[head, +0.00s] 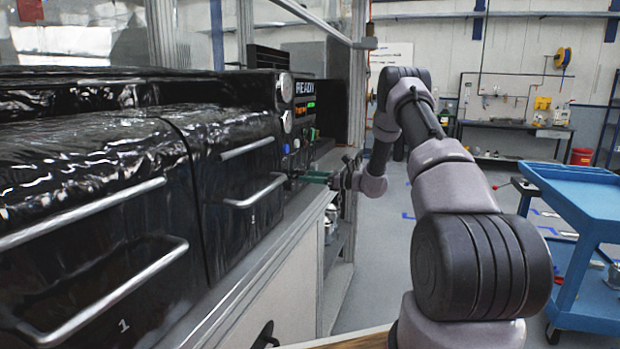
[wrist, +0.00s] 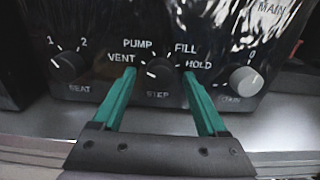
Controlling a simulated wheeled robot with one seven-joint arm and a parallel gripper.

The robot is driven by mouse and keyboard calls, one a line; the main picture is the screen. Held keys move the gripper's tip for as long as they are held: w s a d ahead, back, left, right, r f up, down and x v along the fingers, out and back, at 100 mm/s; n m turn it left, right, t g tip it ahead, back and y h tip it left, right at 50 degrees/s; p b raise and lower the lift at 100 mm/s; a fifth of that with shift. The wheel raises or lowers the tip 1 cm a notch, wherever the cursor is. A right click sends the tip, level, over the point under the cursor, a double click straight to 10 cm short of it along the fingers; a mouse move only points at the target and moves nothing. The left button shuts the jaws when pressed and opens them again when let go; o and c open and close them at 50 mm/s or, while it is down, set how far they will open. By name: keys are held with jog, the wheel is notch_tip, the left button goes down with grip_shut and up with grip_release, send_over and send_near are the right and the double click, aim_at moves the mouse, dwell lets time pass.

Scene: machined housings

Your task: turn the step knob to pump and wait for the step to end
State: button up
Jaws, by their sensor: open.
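The step knob (wrist: 160,71) is a dark round knob on the black panel in the wrist view. Labels VENT, PUMP, FILL and HOLD are set around it, with STEP below. A pale mark shows on its face, but I cannot tell surely which label it points at. My gripper (wrist: 159,77) is open, its two green fingers on either side of the knob; contact is not clear. In the head view my gripper (head: 316,177) is at the panel's lower edge, and the knob cannot be made out. The display (head: 304,87) reads READY, with small orange and green lines below.
The seat knob (wrist: 69,66) is left of the step knob, and a grey knob (wrist: 245,80) under MAIN is at right. Bar handles (head: 255,190) stick out from the black covered housings. A blue trolley (head: 585,195) stands at right, with open floor between.

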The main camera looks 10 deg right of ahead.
grip_shut()
jog(key=shift+m, duration=0.3)
jog(key=m, duration=0.4)
jog(key=shift+m, duration=2)
grip_release()
